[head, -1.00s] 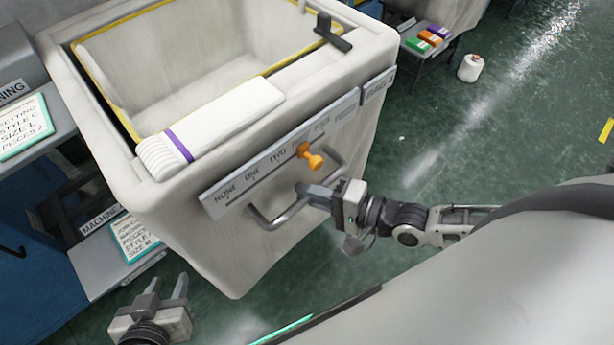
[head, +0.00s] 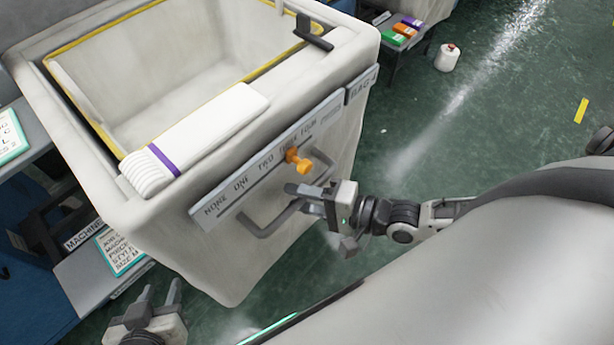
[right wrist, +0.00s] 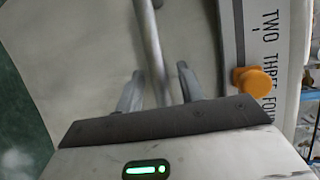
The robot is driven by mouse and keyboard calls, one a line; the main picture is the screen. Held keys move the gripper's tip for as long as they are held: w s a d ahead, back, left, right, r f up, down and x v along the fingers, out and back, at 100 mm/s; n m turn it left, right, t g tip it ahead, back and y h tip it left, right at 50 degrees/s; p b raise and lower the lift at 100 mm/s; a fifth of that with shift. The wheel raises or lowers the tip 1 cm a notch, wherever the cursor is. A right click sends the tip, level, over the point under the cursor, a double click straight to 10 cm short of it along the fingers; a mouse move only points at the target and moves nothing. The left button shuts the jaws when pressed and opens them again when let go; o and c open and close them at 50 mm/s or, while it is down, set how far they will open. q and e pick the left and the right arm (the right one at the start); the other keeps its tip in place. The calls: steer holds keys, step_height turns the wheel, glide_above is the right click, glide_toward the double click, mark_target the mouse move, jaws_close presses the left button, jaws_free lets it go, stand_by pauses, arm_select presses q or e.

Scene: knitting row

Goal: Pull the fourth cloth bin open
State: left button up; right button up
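The cloth bin (head: 190,250) is a pale, open-topped box with a yellow-edged inner lining. Its front carries a grey strip (head: 222,203) marked NONE, ONE, TWO and more, with an orange knob (head: 303,165) at about THREE. A grey bar handle (head: 262,229) sits below the strip; it also shows in the right wrist view (right wrist: 150,45). My right gripper (head: 300,192) is at the handle; in the right wrist view its fingers (right wrist: 158,82) straddle the bar, with visible gaps on both sides. My left gripper (head: 160,293) is low at the left, fingers apart and empty.
A folded white knit piece with a purple band (head: 205,130) lies on the bin's front rim. A dark bracket (head: 312,35) sits at its far corner. A white bottle (head: 447,60) stands on the open green floor.

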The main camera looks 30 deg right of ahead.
steer(key=shift+s+d, duration=0.1)
steer(key=v, duration=1.5)
steer(key=shift+s+d, duration=0.25)
steer(key=shift+s, duration=0.1)
